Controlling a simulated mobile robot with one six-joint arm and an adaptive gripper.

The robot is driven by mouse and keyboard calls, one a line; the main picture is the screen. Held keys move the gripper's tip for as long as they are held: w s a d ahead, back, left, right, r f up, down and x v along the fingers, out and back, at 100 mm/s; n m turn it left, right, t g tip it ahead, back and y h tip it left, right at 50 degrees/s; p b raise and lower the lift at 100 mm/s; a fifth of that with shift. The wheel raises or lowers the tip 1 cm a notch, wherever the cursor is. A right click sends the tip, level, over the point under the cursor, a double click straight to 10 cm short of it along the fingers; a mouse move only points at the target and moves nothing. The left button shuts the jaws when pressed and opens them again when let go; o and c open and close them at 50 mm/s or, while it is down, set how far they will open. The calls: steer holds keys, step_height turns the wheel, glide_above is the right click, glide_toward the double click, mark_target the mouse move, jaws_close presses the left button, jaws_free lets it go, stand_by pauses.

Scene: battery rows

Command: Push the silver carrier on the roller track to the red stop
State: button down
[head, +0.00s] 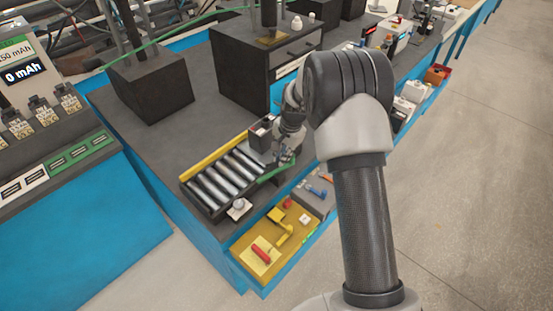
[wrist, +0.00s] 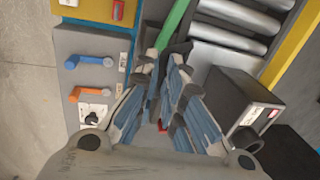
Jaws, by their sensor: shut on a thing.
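The roller track (head: 222,180) runs along the bench edge, with silver rollers and a yellow side rail. A smooth silver plate, seemingly the carrier (wrist: 222,58), lies at the track's far end in the head view, next to the rollers. A dark box (wrist: 243,101) stands at the plate; it also shows in the head view (head: 261,136). My gripper (wrist: 165,62) is beside the track, its fingers drawn together on the end of a green strip (wrist: 174,25). The fingers partly hide the contact. I cannot make out the red stop.
A yellow panel (head: 239,254) and a grey switch box (head: 316,195) sit along the bench's front edge. A white pad with a knob (head: 239,207) is by the track's near end. A dark drawer cabinet (head: 254,79) stands behind. The bench left of the track is clear.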

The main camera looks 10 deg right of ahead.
steer(key=shift+d+f, duration=0.1)
steer(key=shift+d, duration=0.1)
stand_by(0.3)
steer(key=c, duration=1.7)
jaws_free()
steer(key=shift+w+d, duration=0.15)
steer(key=shift+w, duration=0.05)
steer(key=r, duration=0.4)
steer(key=s+r, duration=0.1)
steer(key=r, duration=0.3)
steer(key=d+r, duration=0.1)
steer(key=r, duration=0.3)
steer(key=shift+s, duration=0.4)
